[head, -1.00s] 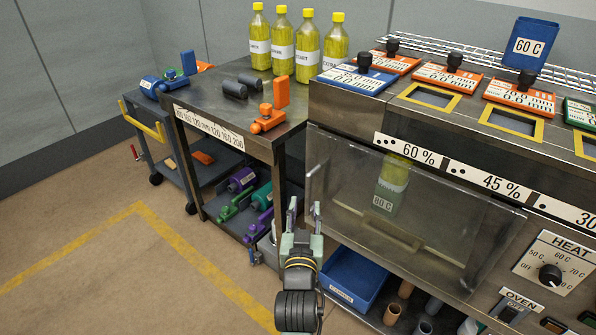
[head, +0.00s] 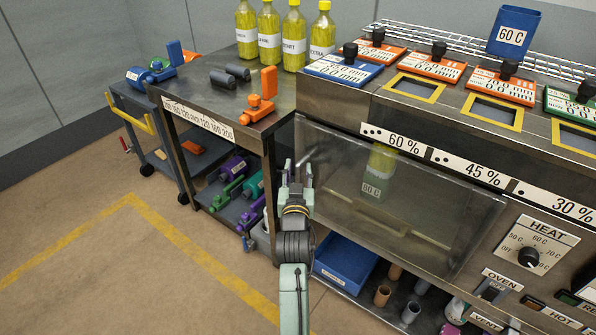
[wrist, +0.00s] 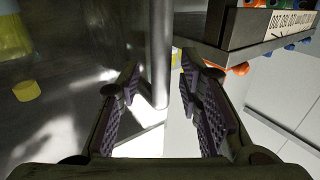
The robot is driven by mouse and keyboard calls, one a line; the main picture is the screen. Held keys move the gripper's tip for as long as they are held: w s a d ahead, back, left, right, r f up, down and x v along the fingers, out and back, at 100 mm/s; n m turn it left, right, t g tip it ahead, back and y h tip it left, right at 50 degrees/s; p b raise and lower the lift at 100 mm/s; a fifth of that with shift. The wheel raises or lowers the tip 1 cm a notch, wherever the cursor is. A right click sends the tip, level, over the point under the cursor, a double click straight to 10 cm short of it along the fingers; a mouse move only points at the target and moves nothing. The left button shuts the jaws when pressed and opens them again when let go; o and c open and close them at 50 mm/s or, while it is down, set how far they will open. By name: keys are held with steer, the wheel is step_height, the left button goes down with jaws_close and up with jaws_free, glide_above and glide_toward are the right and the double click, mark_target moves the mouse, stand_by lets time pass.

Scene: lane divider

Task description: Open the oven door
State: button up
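The oven door (head: 340,165) is a see-through panel on the front of the metal bench and looks closed. My gripper (head: 297,170) is at the door's left edge, beside the neighbouring table's leg. In the wrist view my gripper (wrist: 165,90) is open, its ridged pads apart. An upright round metal bar (wrist: 160,60) stands ahead between the fingers; it looks like a handle, and I see no grip on it. The smoky panel fills the left of the wrist view.
The left table (head: 205,113) stands close beside the oven, holding yellow bottles and an orange clamp. A blue bin (head: 345,265) and several cups sit under the oven. The HEAT knob (head: 528,257) is at right. Floor at left is free.

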jaws_close()
stand_by(0.3)
stand_by(0.5)
